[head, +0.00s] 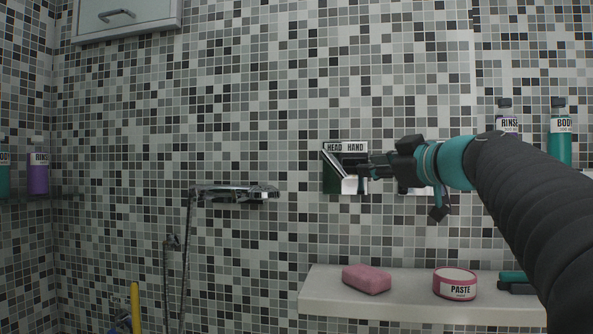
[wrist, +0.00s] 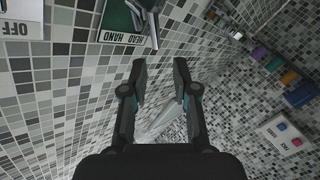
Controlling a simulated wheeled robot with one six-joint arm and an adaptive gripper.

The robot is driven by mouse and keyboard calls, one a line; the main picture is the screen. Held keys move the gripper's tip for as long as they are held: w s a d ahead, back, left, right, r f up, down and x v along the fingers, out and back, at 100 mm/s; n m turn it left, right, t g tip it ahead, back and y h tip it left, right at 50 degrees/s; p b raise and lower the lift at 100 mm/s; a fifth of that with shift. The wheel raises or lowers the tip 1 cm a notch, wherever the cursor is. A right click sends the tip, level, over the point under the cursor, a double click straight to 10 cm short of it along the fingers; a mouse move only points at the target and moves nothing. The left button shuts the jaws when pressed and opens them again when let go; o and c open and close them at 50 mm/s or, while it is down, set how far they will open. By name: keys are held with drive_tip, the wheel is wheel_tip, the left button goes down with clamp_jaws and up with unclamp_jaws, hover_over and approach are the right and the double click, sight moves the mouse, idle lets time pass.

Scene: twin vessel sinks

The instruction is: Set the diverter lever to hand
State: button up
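The diverter plate (head: 331,184) is dark green and fixed to the tiled wall, with HEAD and HAND labels along its top. Its silver lever (head: 333,163) slants up and left toward the HEAD side in the head view. In the wrist view the plate (wrist: 117,16) and lever (wrist: 153,28) are at the top edge, partly cut off. My gripper (head: 364,172) is just in front of the plate's right side and hides part of it. In the wrist view my gripper (wrist: 160,72) has its fingers apart with nothing between them; the lever lies beyond the fingertips.
A panel marked OFF (wrist: 15,27) is beside the diverter, mostly behind my gripper in the head view. A hand shower (head: 235,191) hangs to the left. Below, a ledge (head: 410,307) holds pink soap (head: 367,279) and a PASTE tin (head: 455,283). Bottles (head: 559,145) stand at right.

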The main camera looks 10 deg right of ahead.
sight(334, 162)
drive_tip(key=p+x, duration=0.1)
drive_tip(key=x, duration=0.3)
drive_tip(key=p+x, duration=0.1)
drive_tip(key=x, duration=0.4)
drive_tip(key=r+p+x, duration=0.1)
drive_tip(key=p+x, duration=0.1)
drive_tip(key=x, duration=0.3)
drive_tip(key=shift+d, duration=0.25)
clamp_jaws()
